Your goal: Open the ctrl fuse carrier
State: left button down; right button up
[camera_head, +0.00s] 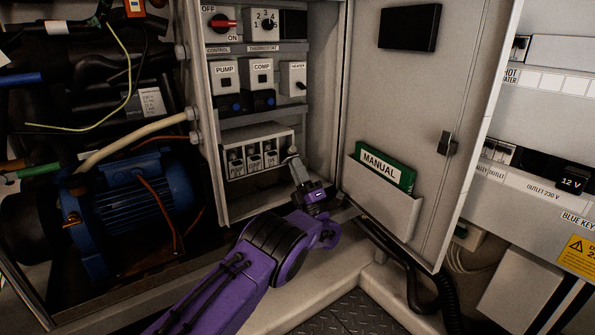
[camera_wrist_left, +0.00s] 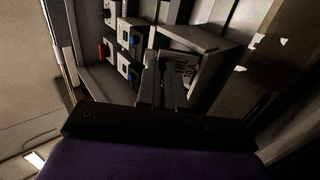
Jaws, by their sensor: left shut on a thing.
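The white fuse block (camera_head: 256,138) sits low in the open control cabinet, with several labelled fuse carriers along its front. My left gripper (camera_head: 293,155) is at the right end of this block, its fingers shut on a carrier there. In the left wrist view the shut fingers (camera_wrist_left: 163,78) reach the block beside a label (camera_wrist_left: 181,72) that seems to read CTRL. The held ctrl fuse carrier is mostly hidden by the fingers, and I cannot tell how far it is tilted. My right gripper is not in view.
Above the block are the PUMP switch (camera_head: 225,77), COMP switch (camera_head: 262,74) and HEATER switch (camera_head: 293,78). The open cabinet door (camera_head: 425,100), with a manual (camera_head: 381,167) in its pocket, stands close right of my gripper. A blue motor (camera_head: 135,205) is at left.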

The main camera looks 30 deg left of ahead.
pick_arm(q)
jog(key=c, duration=1.3)
grip_release()
jog(key=shift+o, duration=0.2)
jog(key=b+v, duration=0.4)
jog(key=v, duration=0.3)
jog(key=shift+w+a+f, duration=0.1)
jog(key=shift+s+d+f+b, duration=0.2)
jog(key=shift+d+f+b, duration=0.05)
jog(key=shift+f+b, duration=0.25)
jog(key=shift+d+r, duration=0.15)
jog(key=shift+d, duration=0.1)
